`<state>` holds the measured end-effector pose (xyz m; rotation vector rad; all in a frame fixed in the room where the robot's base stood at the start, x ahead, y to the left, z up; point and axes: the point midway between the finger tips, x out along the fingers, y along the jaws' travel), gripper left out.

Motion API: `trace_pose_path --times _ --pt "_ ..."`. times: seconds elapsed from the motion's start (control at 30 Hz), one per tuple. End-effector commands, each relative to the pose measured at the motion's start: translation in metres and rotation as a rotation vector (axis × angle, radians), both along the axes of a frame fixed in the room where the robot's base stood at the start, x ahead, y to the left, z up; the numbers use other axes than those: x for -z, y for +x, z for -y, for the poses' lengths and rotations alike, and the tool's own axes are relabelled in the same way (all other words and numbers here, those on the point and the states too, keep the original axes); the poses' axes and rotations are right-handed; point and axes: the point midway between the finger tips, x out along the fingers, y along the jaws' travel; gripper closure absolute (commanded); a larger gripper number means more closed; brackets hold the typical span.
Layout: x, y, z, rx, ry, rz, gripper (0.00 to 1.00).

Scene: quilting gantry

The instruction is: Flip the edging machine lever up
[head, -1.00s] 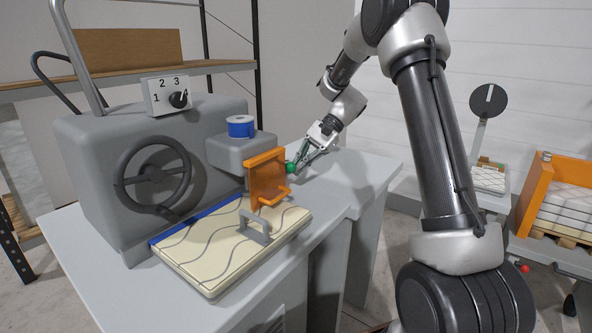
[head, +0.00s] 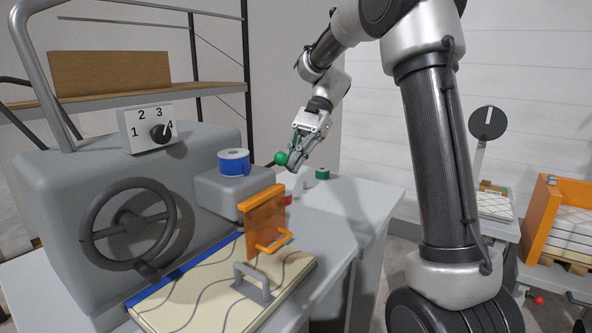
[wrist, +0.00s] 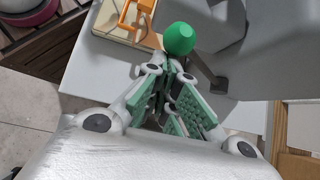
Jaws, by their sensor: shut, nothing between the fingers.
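The edging machine's lever ends in a green ball knob (head: 281,158), which stands above and behind the orange guard in the head view. In the wrist view the knob (wrist: 179,38) sits just beyond my fingertips, with a dark rod running from it toward the grey machine body (wrist: 285,55). My gripper (head: 292,160) is shut and empty, with its tips right by the knob. I cannot tell whether they touch it.
The grey machine (head: 60,195) carries a handwheel (head: 130,222), a numbered dial (head: 148,128) and a blue tape roll (head: 233,162). An orange guard (head: 264,222) stands over a quilted panel (head: 190,305). A green spool (head: 322,174) sits behind. The table's right part is clear.

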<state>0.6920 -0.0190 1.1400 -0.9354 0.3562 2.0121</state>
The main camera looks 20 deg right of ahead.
Motion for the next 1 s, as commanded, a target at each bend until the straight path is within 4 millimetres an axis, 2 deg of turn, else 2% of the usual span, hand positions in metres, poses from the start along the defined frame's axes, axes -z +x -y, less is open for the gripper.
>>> trace_pose_path --times 0.2,0.77,0.87,1.0 --pt "-0.007 0.003 -0.002 0.000 0.001 -0.001 1.00" --pt "-0.009 0.004 -0.003 0.000 0.002 0.002 1.00" --pt "-0.014 0.007 0.001 0.000 0.003 0.003 1.00" --pt "-0.030 0.015 0.016 0.001 0.003 0.003 1.00"
